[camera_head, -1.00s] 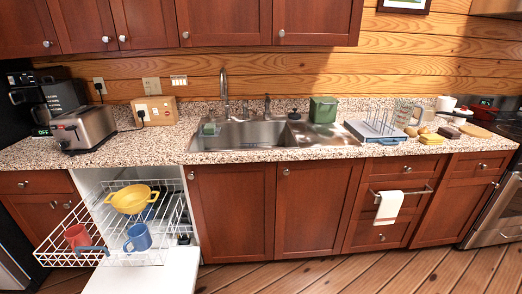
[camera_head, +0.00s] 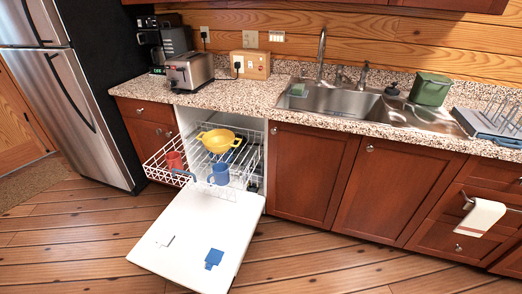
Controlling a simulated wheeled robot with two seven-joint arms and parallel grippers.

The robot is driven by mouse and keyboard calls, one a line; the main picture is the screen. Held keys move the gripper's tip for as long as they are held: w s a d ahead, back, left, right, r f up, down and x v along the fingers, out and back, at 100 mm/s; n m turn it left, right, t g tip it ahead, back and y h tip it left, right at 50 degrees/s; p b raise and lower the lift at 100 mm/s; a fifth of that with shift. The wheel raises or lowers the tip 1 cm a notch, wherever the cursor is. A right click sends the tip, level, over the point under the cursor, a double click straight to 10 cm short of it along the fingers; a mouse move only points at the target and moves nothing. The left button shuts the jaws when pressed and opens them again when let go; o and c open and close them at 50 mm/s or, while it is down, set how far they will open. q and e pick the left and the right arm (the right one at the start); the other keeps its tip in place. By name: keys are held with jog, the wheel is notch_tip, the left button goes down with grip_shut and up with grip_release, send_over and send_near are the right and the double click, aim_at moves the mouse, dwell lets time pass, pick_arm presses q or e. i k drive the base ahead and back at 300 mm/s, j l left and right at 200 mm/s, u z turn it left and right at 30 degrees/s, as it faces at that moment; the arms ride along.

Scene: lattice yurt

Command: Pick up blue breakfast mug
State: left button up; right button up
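The blue breakfast mug (camera_head: 219,174) stands in the white wire rack of the open dishwasher, towards its front. A red mug (camera_head: 175,161) sits to its left in the rack, and a yellow colander (camera_head: 218,140) lies behind it. Neither of my grippers shows in the head view.
The dishwasher rack (camera_head: 154,170) is pulled out above the lowered white door (camera_head: 200,240), which juts over the wooden floor. A fridge (camera_head: 62,90) stands at the left. A toaster (camera_head: 190,72) and the sink (camera_head: 330,98) are on the counter. The floor in front is clear.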

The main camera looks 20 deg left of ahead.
aim_at(221, 173)
jog(key=i+l+u, duration=0.1)
jog(key=u, duration=0.25)
jog(key=i+l+u, duration=0.2)
jog(key=u, duration=0.15)
jog(key=i+l+u, duration=0.3)
jog(key=k+j, duration=0.05)
jog(key=j, duration=0.05)
